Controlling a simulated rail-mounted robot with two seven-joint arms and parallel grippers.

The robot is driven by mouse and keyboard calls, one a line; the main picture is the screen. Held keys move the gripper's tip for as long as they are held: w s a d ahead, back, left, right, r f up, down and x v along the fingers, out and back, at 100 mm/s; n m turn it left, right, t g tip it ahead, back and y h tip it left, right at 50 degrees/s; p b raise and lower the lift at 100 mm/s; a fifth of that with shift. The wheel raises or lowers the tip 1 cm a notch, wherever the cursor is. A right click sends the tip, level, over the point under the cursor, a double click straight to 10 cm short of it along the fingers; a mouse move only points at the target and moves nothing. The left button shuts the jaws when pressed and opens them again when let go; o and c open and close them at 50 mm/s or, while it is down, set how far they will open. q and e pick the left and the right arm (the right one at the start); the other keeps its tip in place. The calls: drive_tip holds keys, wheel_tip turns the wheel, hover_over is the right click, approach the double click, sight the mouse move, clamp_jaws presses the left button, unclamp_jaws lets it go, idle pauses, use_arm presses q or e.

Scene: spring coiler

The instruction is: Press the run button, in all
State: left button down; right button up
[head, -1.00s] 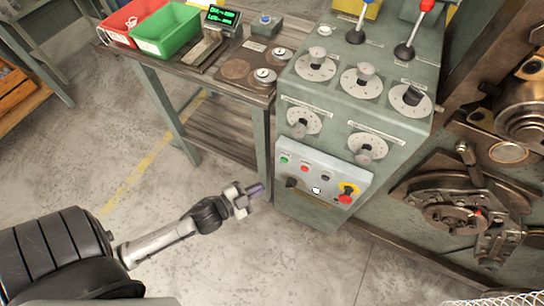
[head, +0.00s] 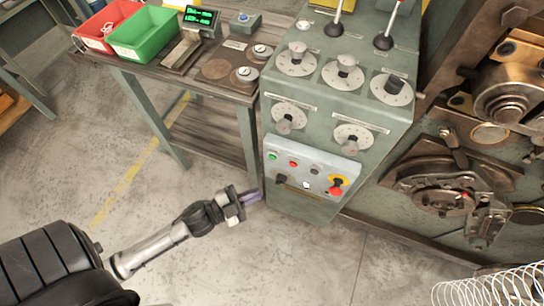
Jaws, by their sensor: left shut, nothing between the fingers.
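The button panel (head: 322,176) is a light grey plate low on the front of the green-grey control cabinet (head: 310,123). It carries a green button (head: 273,156), a red button (head: 293,164), a dark button (head: 315,169), a black knob (head: 282,179), a white button (head: 306,185) and a red mushroom button (head: 336,189) on yellow. The labels are too small to read, so I cannot tell which is the run button. My left gripper (head: 254,196), with purple fingertips, is shut and empty, below and left of the panel. Contact with the cabinet cannot be told. My right gripper is out of view.
A workbench (head: 140,63) left of the cabinet holds a red bin (head: 92,45), a green bin (head: 130,51) and a scale with a lit display (head: 200,17). Coiling machinery (head: 440,190) stands at right, a wire spring (head: 490,288) at lower right. Open floor lies before the cabinet.

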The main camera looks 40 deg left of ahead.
sight(272, 157)
use_arm(q)
drive_tip(key=w+a, duration=0.2)
drive_tip(key=w, duration=0.6)
drive_tip(key=shift+a+b, duration=0.4)
drive_tip(key=shift+b, duration=0.05)
idle(0.6)
idle(0.7)
drive_tip(key=shift+w, duration=0.2)
idle(0.4)
drive_tip(key=shift+w+a, duration=0.15)
drive_tip(key=shift+w, duration=0.15)
drive_tip(key=shift+w+p, duration=0.1)
drive_tip(key=shift+p, duration=0.2)
idle(0.3)
